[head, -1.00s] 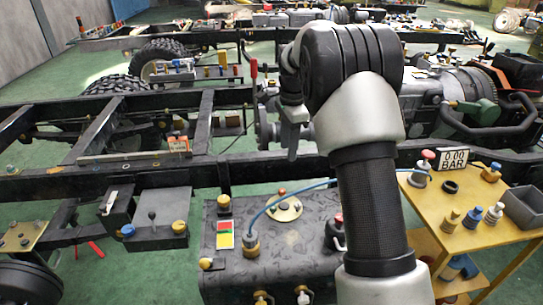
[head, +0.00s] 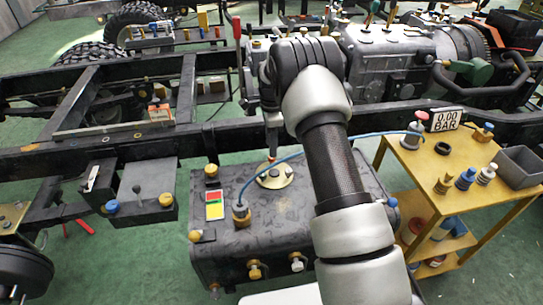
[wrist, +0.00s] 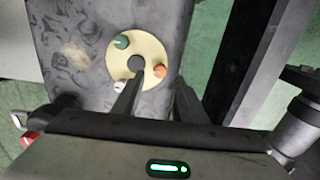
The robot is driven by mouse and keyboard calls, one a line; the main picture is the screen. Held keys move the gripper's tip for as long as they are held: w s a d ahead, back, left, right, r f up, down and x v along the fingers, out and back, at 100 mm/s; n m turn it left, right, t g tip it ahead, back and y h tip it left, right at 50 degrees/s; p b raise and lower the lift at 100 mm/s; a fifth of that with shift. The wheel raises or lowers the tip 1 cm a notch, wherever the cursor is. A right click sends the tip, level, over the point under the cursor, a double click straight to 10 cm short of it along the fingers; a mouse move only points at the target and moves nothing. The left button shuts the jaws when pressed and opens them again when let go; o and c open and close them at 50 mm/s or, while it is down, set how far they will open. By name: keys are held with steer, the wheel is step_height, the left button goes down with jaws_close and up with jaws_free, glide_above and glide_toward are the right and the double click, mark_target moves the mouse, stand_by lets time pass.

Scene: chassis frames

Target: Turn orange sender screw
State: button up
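The orange sender screw (wrist: 158,71) sits at the right rim of a round cream sender plate (wrist: 146,46) with a dark centre in the wrist view. A green screw (wrist: 121,41) and a white screw (wrist: 119,85) sit on the same plate. In the head view the plate (head: 268,181) lies on top of the dark tank (head: 262,219). My gripper (wrist: 157,82) is open and empty, its two dark fingers apart and pointing at the plate. The orange screw appears between the fingertip lines; I cannot tell the height gap. In the head view my gripper (head: 272,143) is just above the plate.
A blue line runs from a brass fitting (head: 241,214) across the tank to the yellow cart (head: 409,155) at right, passing near the plate. The black frame rail (head: 231,134) runs behind the tank.

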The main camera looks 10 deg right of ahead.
mark_target(272, 160)
steer(key=shift+f+b, duration=0.35)
steer(key=shift+f, duration=1.9)
steer(key=shift+c, duration=0.3)
jaws_close()
